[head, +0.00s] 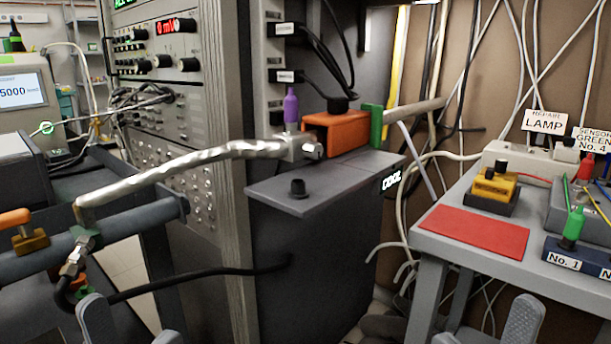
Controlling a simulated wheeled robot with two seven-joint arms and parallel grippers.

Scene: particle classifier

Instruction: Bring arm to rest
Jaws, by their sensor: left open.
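My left gripper (131,325) shows at the bottom left edge, with two grey fingers spread apart and nothing between them. My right gripper (484,328) shows at the bottom right edge, in front of the grey table. Its fingers also stand apart and look empty. Only the upper parts of the fingers show; the rest of both grippers and both arms is cut off by the lower edge.
A grey table (426,236) with a red mat (474,231) stands at right. A dark cabinet (315,270) carries an orange box (335,133). A silver hose (180,172) bends down near a blue-grey pipe (125,225) at left. A black cable (190,277) crosses above the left gripper.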

